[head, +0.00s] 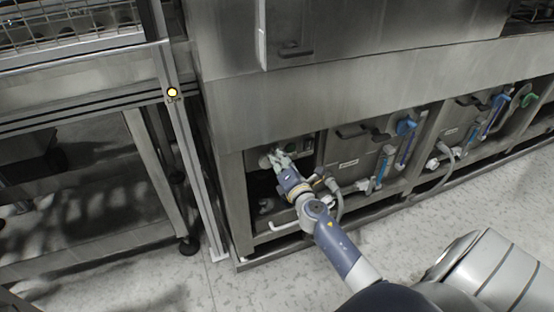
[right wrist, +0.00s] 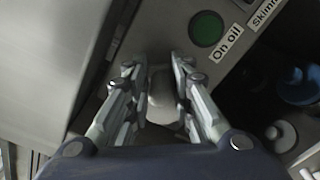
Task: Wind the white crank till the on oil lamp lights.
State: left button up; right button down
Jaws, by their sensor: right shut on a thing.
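The white crank (right wrist: 162,88) shows as a pale knob between the fingers of my right gripper (right wrist: 157,68) in the right wrist view. The gripper is shut on it, and the fingers hide part of the crank. The on oil lamp (right wrist: 207,29) is a round green disc in a dark ring, just above its "On oil" label (right wrist: 226,44); it looks dull green, without a bright glow. In the head view my right gripper (head: 277,158) reaches into the low bay of the steel washer, and the crank is largely hidden there. My left gripper is not in view.

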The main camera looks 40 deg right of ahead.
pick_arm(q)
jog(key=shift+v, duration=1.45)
pick_arm(e)
jog(key=shift+w+a+r+m, duration=0.15)
jog(key=shift+a+r+m, duration=0.05)
jog(key=shift+m, duration=0.9)
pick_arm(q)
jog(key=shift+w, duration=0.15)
pick_arm(e)
jog(key=c, duration=1.5)
grip_release()
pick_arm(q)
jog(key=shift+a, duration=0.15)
pick_arm(e)
jog(key=shift+d+f, duration=0.1)
jog(key=shift+s+f+b, duration=0.1)
jog(key=shift+s+b, duration=0.2)
jog(key=v, duration=1.1)
jog(key=shift+s, duration=0.25)
